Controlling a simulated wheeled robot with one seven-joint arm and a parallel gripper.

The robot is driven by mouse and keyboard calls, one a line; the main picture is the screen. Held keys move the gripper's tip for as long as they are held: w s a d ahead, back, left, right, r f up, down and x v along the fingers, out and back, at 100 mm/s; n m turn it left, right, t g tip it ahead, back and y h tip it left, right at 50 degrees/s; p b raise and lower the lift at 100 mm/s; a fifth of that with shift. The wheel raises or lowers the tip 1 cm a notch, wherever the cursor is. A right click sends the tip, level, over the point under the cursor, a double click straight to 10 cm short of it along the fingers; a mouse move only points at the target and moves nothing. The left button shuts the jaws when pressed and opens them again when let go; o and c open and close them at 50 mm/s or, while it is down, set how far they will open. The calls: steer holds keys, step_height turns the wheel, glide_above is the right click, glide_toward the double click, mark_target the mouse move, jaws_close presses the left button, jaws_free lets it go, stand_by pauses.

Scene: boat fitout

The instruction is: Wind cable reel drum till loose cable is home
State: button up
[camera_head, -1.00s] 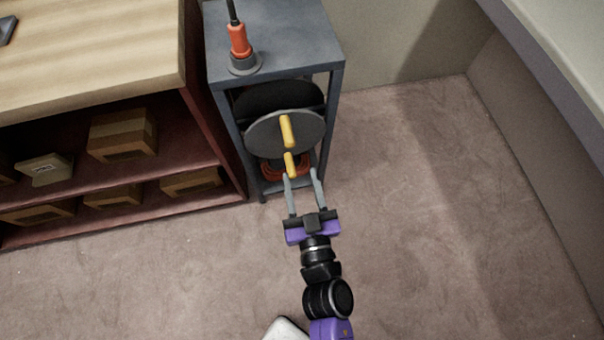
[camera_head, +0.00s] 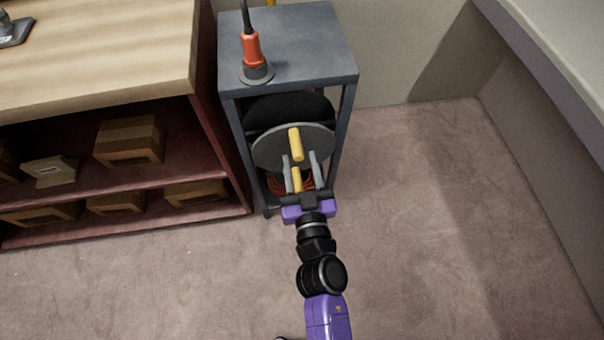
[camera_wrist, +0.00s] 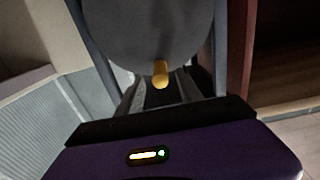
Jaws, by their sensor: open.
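The cable reel drum (camera_head: 265,150) is a grey disc with a black body behind it, set inside a dark blue-grey frame. A yellow bar (camera_head: 295,146) stands on its face, and a yellow handle (camera_head: 297,180) shows lower down. Orange cable (camera_head: 278,186) lies in loops below the drum, partly hidden by my gripper. My gripper (camera_head: 299,156) is open, its two grey fingers reaching toward the drum. The lower yellow handle appears between them. In the wrist view a yellow handle (camera_wrist: 160,74) shows ahead of the fingers against the grey disc; contact cannot be told.
An orange-and-black plug-like item (camera_head: 252,52) stands on the frame's top (camera_head: 305,50). A wooden-topped shelf unit (camera_head: 100,60) with several boxes is close on the left. A pale counter (camera_head: 560,45) runs along the right. The carpet (camera_head: 420,230) right of the frame is clear.

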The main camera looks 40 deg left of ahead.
mark_target(297, 148)
steer(key=shift+b+x, duration=0.6)
steer(key=shift+x, duration=1.65)
jaws_close()
steer(key=shift+w+d+p, duration=0.7)
steer(key=shift+w+p, duration=0.15)
steer(key=shift+p, duration=0.1)
steer(key=w+d+f, duration=0.2)
steer(key=w+d, duration=0.1)
steer(key=shift+w+f+p, duration=0.25)
steer(key=shift+f+p, duration=0.05)
steer(key=shift+f, duration=0.1)
steer(key=f+b, duration=0.1)
steer(key=f, duration=0.1)
steer(key=w+d+f+b, duration=0.1)
steer(key=f+b, duration=0.1)
steer(key=w+f+b, duration=0.1)
steer(key=f, duration=0.2)
steer(key=shift+d, duration=0.4)
steer(key=shift+r, duration=0.1)
steer(key=shift+b, duration=0.3)
